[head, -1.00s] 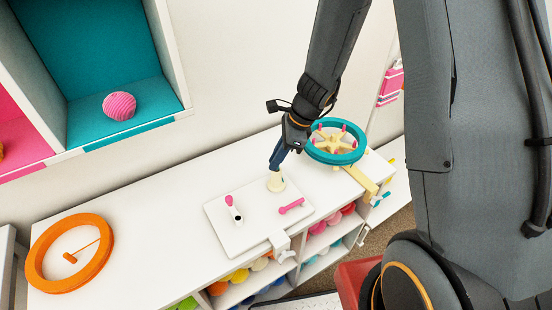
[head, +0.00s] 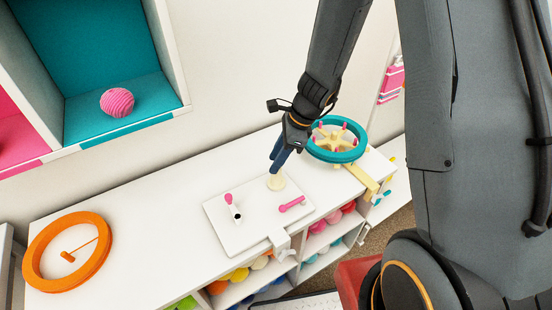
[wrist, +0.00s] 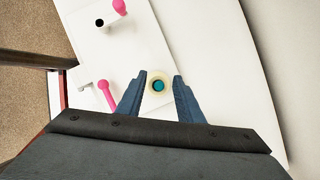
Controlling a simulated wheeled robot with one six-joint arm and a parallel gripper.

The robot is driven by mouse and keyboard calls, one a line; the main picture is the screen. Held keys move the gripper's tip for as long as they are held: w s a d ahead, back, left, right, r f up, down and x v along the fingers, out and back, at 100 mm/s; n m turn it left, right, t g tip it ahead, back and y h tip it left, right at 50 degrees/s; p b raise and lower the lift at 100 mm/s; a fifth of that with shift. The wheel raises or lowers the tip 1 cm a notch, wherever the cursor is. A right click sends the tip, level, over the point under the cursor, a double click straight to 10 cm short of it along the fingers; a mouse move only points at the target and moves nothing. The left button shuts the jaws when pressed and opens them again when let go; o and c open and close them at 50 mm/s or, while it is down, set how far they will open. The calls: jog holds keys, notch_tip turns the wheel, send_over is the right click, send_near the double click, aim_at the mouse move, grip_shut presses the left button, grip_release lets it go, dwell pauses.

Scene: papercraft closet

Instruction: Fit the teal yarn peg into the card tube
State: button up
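The cream card tube (head: 276,182) stands upright on the white board. In the wrist view the tube's round rim (wrist: 158,96) surrounds the teal yarn peg (wrist: 158,86), whose round end shows inside the opening. How deep the peg sits is hard to tell. The peg cannot be made out in the head view. My gripper (wrist: 159,76) points down over the tube with its two blue fingers spread, one on each side, and gaps show between them and the rim. It also shows above the tube in the head view (head: 273,168).
The white board (head: 238,240) carries a pink-topped peg (head: 229,199), a dark hole (head: 237,217) and a pink peg (head: 292,204). A teal ring with a spoked hub (head: 336,155) stands close right of my gripper. An orange hoop (head: 40,282) lies left; the shelf top between is clear.

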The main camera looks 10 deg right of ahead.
jog(key=v, duration=0.7)
jog(key=shift+r+b, duration=0.3)
jog(key=shift+b, duration=0.05)
jog(key=shift+d, duration=0.15)
jog(key=s+d+r+n+h+b, duration=0.1)
jog(key=s+d+n+h, duration=0.1)
jog(key=s+n, duration=0.4)
jog(key=s+d+r+n+h+b, duration=0.1)
jog(key=s+d+n, duration=0.4)
jog(key=n, duration=0.8)
jog(key=shift+s+r+n+t+h+b, duration=0.25)
jog(key=shift+s+n+t+h+b, duration=0.15)
jog(key=shift+h, duration=0.4)
jog(key=shift+c, duration=0.4)
